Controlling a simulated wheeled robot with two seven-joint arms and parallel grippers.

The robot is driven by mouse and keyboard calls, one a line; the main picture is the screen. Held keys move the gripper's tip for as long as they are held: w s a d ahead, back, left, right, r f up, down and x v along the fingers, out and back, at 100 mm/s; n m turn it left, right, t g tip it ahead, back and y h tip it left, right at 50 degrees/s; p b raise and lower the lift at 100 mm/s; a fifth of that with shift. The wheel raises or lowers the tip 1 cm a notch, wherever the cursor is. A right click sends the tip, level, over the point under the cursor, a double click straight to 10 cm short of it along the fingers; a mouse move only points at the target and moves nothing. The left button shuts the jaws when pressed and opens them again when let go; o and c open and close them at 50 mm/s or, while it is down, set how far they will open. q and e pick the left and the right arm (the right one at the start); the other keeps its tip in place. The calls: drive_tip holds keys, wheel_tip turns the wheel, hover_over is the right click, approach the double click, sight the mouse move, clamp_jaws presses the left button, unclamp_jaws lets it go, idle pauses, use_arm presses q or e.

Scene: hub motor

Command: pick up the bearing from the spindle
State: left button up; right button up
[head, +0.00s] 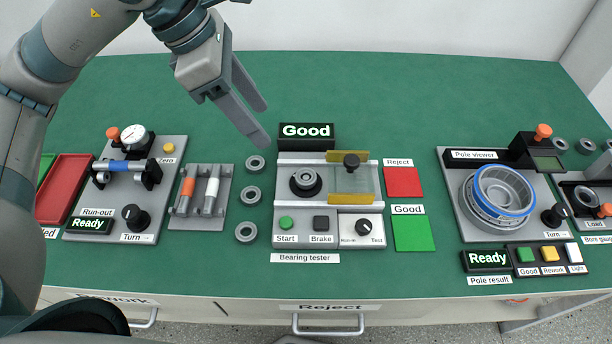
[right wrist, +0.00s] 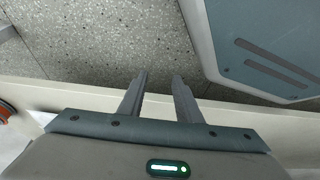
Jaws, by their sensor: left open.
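The bearing (head: 305,180) sits on the dark spindle at the left of the bearing tester (head: 287,212). The tester's display (head: 306,131) reads "Good". A yellow-edged clear guard (head: 351,180) stands to the right of the spindle, clear of the bearing. My left gripper (head: 262,124) is open and empty, above the bench and up and left of the spindle. My right gripper (right wrist: 160,80) shows only in the right wrist view, with its two fingers apart and nothing between them, over the floor by the bench edge.
Several loose bearings (head: 251,194) lie in a column just left of the tester. A red Reject pad (head: 403,182) and a green Good pad (head: 411,233) lie right of it. The run-out station (head: 125,205) and pole viewer (head: 457,190) stand farther out. The back bench is clear.

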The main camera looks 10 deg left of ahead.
use_arm(q)
drive_tip(key=shift+f, duration=0.1)
drive_tip(key=p, duration=0.2)
approach(305, 178)
drive_tip(key=shift+x, duration=1.05)
use_arm(e)
drive_tip(key=shift+w+a+r+t+y, duration=0.3)
drive_tip(key=shift+w+a+r+t, duration=0.4)
drive_tip(key=shift+w+a, duration=0.25)
use_arm(q)
drive_tip(key=shift+f, duration=0.1)
use_arm(e)
drive_tip(key=shift+r, duration=0.1)
use_arm(q)
drive_tip(key=shift+d+f+p, duration=0.2)
drive_tip(key=shift+f+p, duration=0.1)
drive_tip(key=p+x, duration=0.1)
drive_tip(key=x, duration=0.2)
drive_tip(key=shift+w, duration=0.1)
drive_tip(key=shift+w+d+f, duration=0.1)
drive_tip(key=shift+d+f, duration=0.15)
drive_tip(key=shift+f, duration=0.35)
use_arm(e)
drive_tip(key=shift+w+a+r+t, duration=0.5)
drive_tip(key=shift+a+r+t, duration=0.2)
drive_tip(key=shift+a, duration=0.15)
use_arm(q)
drive_tip(key=shift+c, duration=0.5)
